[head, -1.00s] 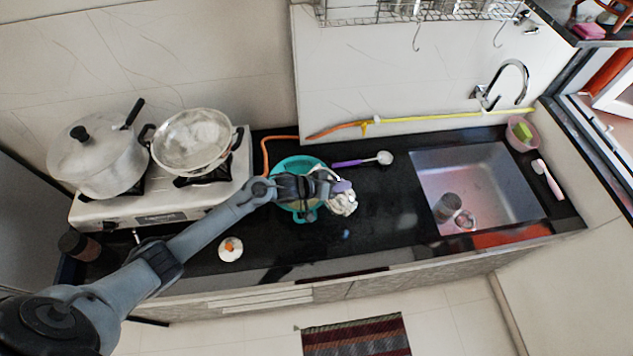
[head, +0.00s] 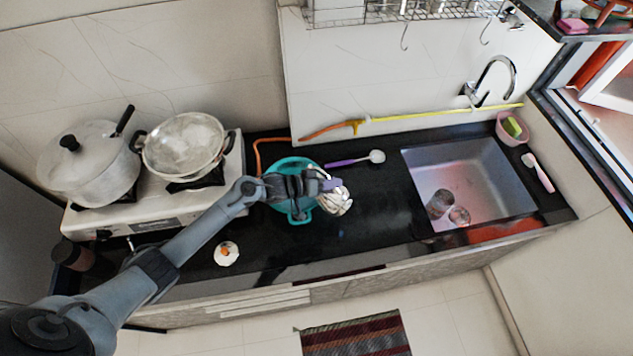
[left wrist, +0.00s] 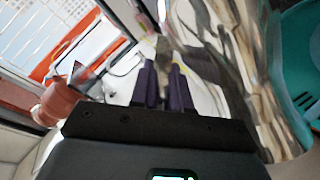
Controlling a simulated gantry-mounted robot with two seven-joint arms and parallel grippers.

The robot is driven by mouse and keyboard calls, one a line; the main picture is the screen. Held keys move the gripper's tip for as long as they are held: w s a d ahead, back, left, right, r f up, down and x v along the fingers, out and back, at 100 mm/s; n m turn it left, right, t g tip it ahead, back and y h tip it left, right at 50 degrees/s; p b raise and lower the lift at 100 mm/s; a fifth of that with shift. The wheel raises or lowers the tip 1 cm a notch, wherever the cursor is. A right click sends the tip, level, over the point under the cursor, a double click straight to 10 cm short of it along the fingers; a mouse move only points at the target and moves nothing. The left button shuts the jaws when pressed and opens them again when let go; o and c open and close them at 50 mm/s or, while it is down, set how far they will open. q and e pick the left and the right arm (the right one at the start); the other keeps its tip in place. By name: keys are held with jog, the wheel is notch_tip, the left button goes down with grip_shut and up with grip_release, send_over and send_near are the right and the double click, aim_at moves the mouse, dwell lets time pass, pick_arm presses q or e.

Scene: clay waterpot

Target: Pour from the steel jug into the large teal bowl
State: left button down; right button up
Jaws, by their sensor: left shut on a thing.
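The large teal bowl (head: 296,164) stands on the black counter right of the stove, partly hidden under my left arm. It also shows at the right edge of the left wrist view (left wrist: 302,65). The shiny steel jug (head: 337,202) is at my left gripper (head: 326,184), just right of the bowl in the head view. The jug also shows as a mirror-like surface in the left wrist view (left wrist: 240,70). The purple fingers are shut on a part of the jug. I cannot tell how far the jug is tilted, and its mouth and contents are unclear.
A stove with a lidded pot (head: 92,165) and a pan (head: 186,145) stands left. A purple-handled spoon (head: 355,160) lies behind the jug. A small white lid-like thing (head: 227,253) sits near the front edge. The sink (head: 470,165) is right, with clear counter between.

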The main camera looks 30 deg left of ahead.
aim_at(322, 174)
pick_arm(q)
jog(key=shift+a+r, duration=0.1)
jog(key=shift+r, duration=0.05)
dwell(0.5)
jog(key=shift+a, duration=0.1)
jog(key=shift+a+r+n+h, duration=0.3)
jog(key=shift+r+n+h, duration=0.1)
jog(key=shift+h, duration=0.2)
jog(key=shift+w+a+r+t, duration=0.1)
jog(key=shift+a+t, duration=0.1)
jog(key=shift+t, duration=0.1)
dwell(0.4)
jog(key=shift+a+r+n+h, duration=0.4)
jog(key=shift+r+h, duration=0.05)
jog(key=shift+h, duration=0.05)
jog(key=shift+a, duration=0.1)
dwell(0.5)
jog(key=shift+a+r, duration=0.1)
jog(key=shift+r, duration=0.05)
